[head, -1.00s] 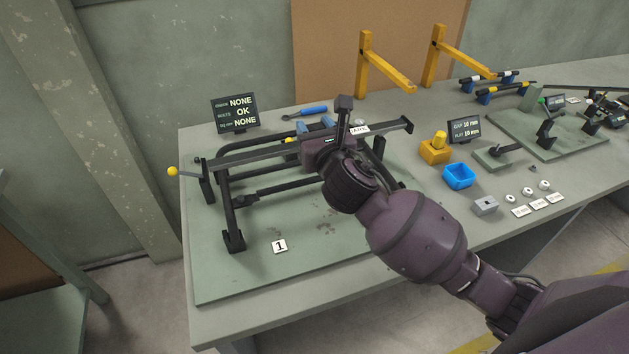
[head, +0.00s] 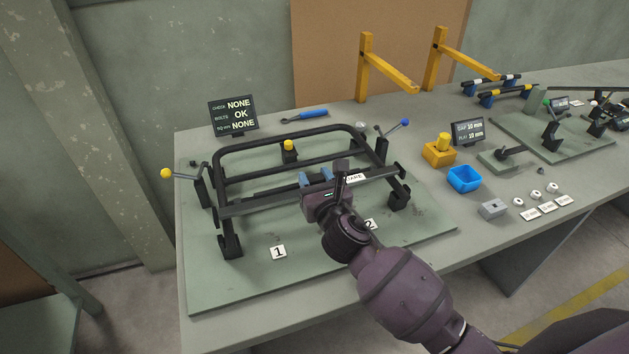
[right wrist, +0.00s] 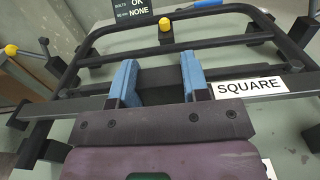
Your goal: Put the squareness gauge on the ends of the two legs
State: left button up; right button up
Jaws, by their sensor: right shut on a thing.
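The squareness gauge (head: 260,205) is a long dark bar with a white label, which reads SQUARE in the right wrist view (right wrist: 250,87). My right gripper (head: 316,178) is shut on it near its middle, with blue fingertips that also show in the right wrist view (right wrist: 160,85). The gauge lies across the front of a black tubular frame (head: 290,133), near the left leg (head: 230,240) by label 1 and the right leg (head: 400,190) by label 2. I cannot tell whether it touches either leg. My left gripper is not in view.
Clamps with a yellow knob (head: 166,173) and a blue knob (head: 405,122) flank the frame on the green plate (head: 310,275). A screen (head: 233,115) reads NONE, OK, NONE. A blue bin (head: 464,179) and a grey block (head: 493,209) stand to the right.

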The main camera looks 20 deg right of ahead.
jog(key=shift+r, duration=0.1)
jog(key=shift+f, duration=0.5)
jog(key=shift+f, duration=0.15)
jog(key=o, duration=1)
jog(key=shift+o, duration=0.2)
jog(key=shift+r, duration=0.55)
jog(key=s, duration=1.2)
jog(key=shift+d, duration=0.2)
